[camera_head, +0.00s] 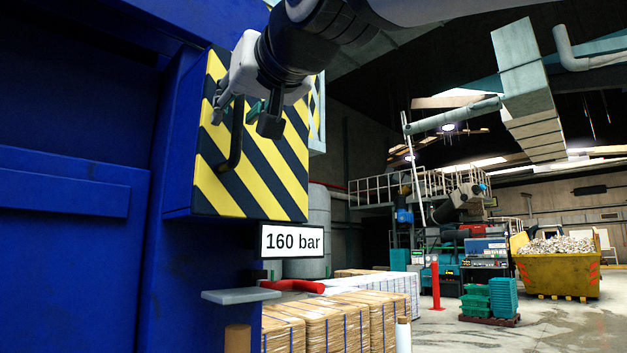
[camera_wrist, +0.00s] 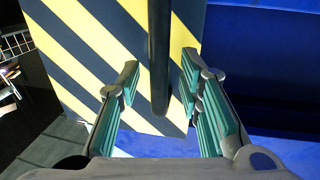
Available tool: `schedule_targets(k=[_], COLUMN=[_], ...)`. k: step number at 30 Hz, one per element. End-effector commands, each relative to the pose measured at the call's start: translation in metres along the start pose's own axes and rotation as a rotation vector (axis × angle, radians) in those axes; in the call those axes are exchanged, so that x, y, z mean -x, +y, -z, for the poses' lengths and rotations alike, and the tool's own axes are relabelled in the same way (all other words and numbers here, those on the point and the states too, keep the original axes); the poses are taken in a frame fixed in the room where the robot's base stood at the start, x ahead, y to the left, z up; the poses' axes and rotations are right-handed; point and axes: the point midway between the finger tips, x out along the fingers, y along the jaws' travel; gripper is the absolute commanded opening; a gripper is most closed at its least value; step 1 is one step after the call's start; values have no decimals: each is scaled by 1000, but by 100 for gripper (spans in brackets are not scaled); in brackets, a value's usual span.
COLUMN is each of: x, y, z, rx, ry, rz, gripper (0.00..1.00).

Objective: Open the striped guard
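The striped guard (camera_head: 262,178) is a yellow and black panel on the side of a blue machine, and it looks closed against it. It fills the upper middle of the wrist view (camera_wrist: 90,45). A dark bar handle (camera_head: 236,135) stands upright on the guard; it also shows in the wrist view (camera_wrist: 159,60). My gripper (camera_head: 244,110) is at the handle's upper part. In the wrist view my gripper (camera_wrist: 160,100) has its green-padded fingers apart, one on each side of the handle, with gaps between pads and bar.
The blue machine body (camera_head: 95,240) stands close on the left. Below the guard are a "160 bar" sign (camera_head: 292,241), a red lever (camera_head: 293,286) and a grey ledge (camera_head: 240,296). Wrapped pallets (camera_head: 345,320) stand behind. Open floor lies to the right.

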Motion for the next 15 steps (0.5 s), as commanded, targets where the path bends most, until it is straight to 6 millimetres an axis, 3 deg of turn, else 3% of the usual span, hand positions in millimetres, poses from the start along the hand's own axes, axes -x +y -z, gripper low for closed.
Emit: schedule_targets(k=[10,15], x=[-4,-4], y=[0,0], z=[0,0], rx=[0,0], ry=[0,0], rz=[0,0], gripper=[33,0])
